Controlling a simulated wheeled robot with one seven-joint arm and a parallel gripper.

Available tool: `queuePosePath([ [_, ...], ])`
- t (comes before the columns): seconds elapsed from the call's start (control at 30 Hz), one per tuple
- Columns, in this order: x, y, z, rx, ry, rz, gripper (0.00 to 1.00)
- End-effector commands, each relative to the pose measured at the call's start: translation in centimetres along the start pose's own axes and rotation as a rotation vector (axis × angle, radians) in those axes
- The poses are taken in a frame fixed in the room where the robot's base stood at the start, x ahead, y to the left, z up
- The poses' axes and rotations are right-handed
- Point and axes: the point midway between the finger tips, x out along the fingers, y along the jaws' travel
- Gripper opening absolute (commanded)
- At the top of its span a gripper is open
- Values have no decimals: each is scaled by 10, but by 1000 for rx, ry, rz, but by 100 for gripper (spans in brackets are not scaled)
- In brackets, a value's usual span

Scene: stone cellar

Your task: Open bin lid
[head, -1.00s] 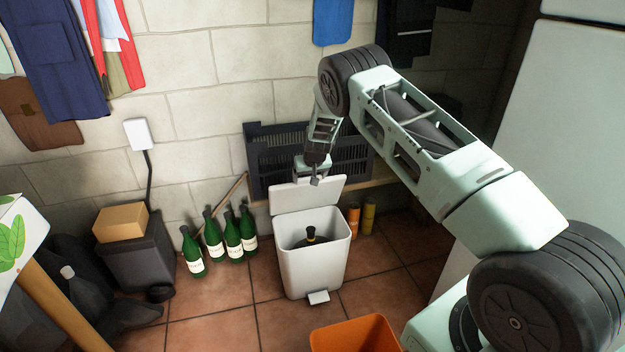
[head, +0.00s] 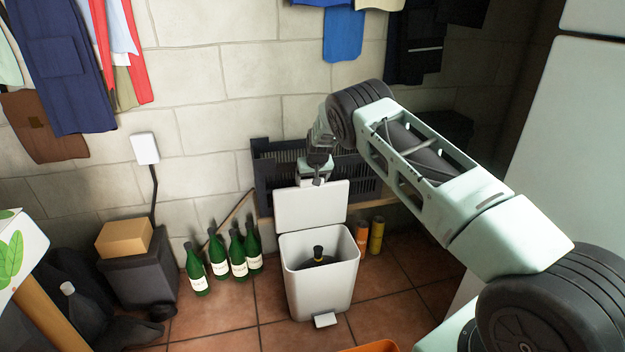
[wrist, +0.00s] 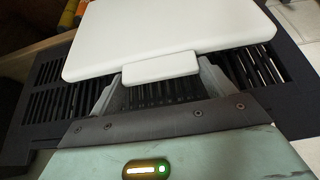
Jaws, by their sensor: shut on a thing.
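A white pedal bin (head: 321,288) stands on the tiled floor in the middle of the head view. Its lid (head: 311,207) is raised about upright at the back, and a dark bottle top (head: 318,252) shows inside the bin. My gripper (head: 318,180) is at the lid's upper edge. In the wrist view the white lid (wrist: 170,38) fills the upper middle, and my gripper (wrist: 158,80) is shut on the tab (wrist: 160,68) at its edge. The tab partly hides the fingertips.
A dark slatted crate (head: 268,165) stands behind the bin against the stone wall. Several green bottles (head: 220,256) stand left of the bin, and orange and yellow cylinders (head: 376,236) stand right of it. An orange container (head: 378,347) is at the bottom edge.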

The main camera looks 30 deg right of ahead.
Motion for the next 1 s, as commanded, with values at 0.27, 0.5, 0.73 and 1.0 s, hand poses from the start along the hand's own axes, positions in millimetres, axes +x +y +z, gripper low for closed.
queuePosePath([
  [0.27,1,0,1,0,-1,0,100],
  [0.5,-4,0,0,0,-1,0,100],
  [0.73,-43,0,-2,1,1,0,100],
  [1.0,-107,-1,-1,1,2,-1,100],
])
